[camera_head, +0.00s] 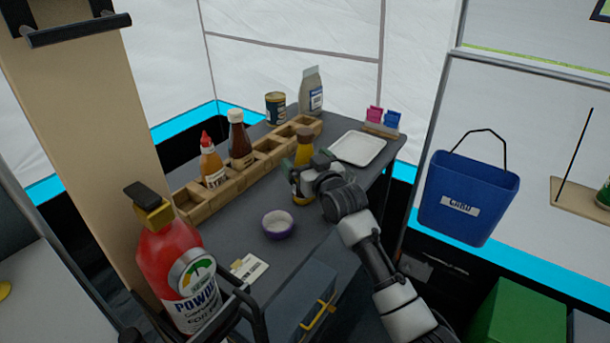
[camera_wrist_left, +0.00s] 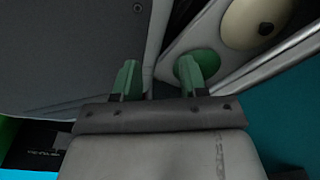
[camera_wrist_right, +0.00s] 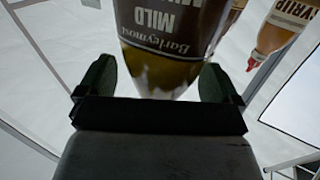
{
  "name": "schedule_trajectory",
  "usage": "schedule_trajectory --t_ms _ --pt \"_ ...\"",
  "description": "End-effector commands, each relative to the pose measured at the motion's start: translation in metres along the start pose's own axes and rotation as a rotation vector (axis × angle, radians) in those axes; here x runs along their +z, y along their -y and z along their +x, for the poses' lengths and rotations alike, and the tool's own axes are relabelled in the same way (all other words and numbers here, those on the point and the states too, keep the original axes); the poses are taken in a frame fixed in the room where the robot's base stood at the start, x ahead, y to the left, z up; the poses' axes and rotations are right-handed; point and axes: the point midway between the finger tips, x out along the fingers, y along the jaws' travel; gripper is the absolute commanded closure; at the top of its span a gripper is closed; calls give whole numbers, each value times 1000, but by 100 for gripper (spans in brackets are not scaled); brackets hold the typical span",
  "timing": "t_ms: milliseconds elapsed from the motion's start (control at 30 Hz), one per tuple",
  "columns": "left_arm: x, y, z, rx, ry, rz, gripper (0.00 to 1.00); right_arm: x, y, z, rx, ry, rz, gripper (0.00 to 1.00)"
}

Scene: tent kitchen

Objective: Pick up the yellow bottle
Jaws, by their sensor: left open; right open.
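The yellow bottle (camera_head: 304,150) has a brown cap and stands upright on the dark table, right of the wooden rack. My right gripper (camera_head: 302,178) is around its lower-middle part and hides some of it. In the right wrist view the bottle (camera_wrist_right: 172,45), with a dark "Mild" label, is between the two fingers of my right gripper (camera_wrist_right: 160,85). The fingers are open, with a gap showing beside the bottle. My left gripper (camera_wrist_left: 158,80) is open and empty in its wrist view, and I do not make it out in the head view.
A wooden rack (camera_head: 190,208) holds a syrup bottle (camera_head: 211,165) and a dark sauce bottle (camera_head: 240,142). A white tray (camera_head: 358,149) lies behind right; a purple bowl (camera_head: 278,224) stands in front. A red extinguisher (camera_head: 172,262) is front left. A blue bucket (camera_head: 465,205) hangs right.

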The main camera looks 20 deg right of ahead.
Motion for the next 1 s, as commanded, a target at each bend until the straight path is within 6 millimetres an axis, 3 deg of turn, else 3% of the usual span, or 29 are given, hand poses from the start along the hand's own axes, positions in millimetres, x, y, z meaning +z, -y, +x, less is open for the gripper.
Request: schedule_trajectory --t_ms 300,733,1000 --pt "-2 0 -1 0 0 -2 57 0 0 6 -1 -1 0 7" --pt "5 3 -1 -4 9 -1 57 0 0 6 0 0 -1 72" --pt "4 4 -1 -5 7 -1 57 -3 0 6 0 -4 -1 72"
